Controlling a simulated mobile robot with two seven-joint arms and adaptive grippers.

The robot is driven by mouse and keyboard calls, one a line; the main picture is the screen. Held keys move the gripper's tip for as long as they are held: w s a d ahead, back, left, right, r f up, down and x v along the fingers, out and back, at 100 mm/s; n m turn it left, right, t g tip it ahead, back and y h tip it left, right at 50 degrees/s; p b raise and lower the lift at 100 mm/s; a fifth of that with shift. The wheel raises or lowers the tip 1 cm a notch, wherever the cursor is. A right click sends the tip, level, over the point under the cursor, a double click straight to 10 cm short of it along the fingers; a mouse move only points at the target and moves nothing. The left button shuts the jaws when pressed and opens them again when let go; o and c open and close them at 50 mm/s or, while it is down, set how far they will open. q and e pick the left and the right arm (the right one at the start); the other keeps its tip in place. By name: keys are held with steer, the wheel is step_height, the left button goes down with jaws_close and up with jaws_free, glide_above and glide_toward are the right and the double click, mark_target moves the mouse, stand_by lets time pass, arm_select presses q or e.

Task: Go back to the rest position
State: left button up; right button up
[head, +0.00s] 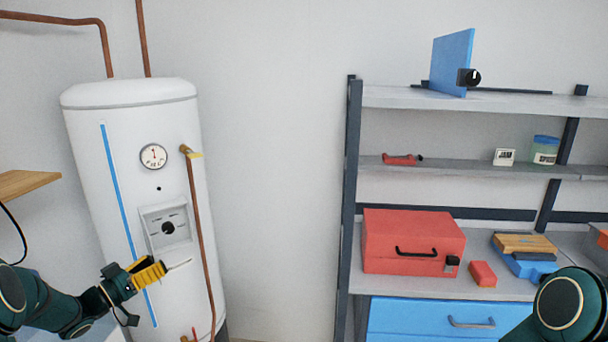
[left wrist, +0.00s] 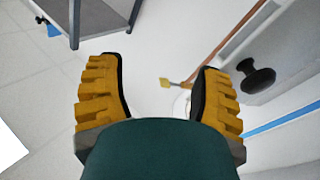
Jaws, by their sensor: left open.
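My left gripper (head: 150,275) is in the lower left of the head view, in front of the white water heater (head: 92,160). Its yellow fingers also show in the left wrist view (left wrist: 155,95), spread apart with nothing between them. The heater's black knob (left wrist: 256,78) is to the right of the fingers in the left wrist view; the knob also shows on the heater's panel in the head view. The right arm (head: 562,305) shows at the lower right of the head view, but its gripper is out of view.
A shelf unit (head: 352,190) stands on the right with a red toolbox (head: 385,245), a red block (head: 483,274) and a blue drawer (head: 420,316). A wooden board edge (head: 25,183) juts in at the left. Bare wall lies between heater and shelf.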

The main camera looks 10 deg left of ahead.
arm_select(q)
steer(key=s+d+f+n+g+y, duration=0.2)
steer(key=d+f+n+g+y, duration=0.35)
steer(key=d+f, duration=1.35)
steer(key=s+d+f+g, duration=0.4)
steer(key=s+d, duration=0.4)
steer(key=s, duration=0.4)
steer(key=s+d+f+m+g, duration=0.1)
steer(key=s+d+f+g, duration=0.4)
steer(key=s+d, duration=0.3)
steer(key=s+f, duration=0.1)
steer(key=s, duration=0.3)
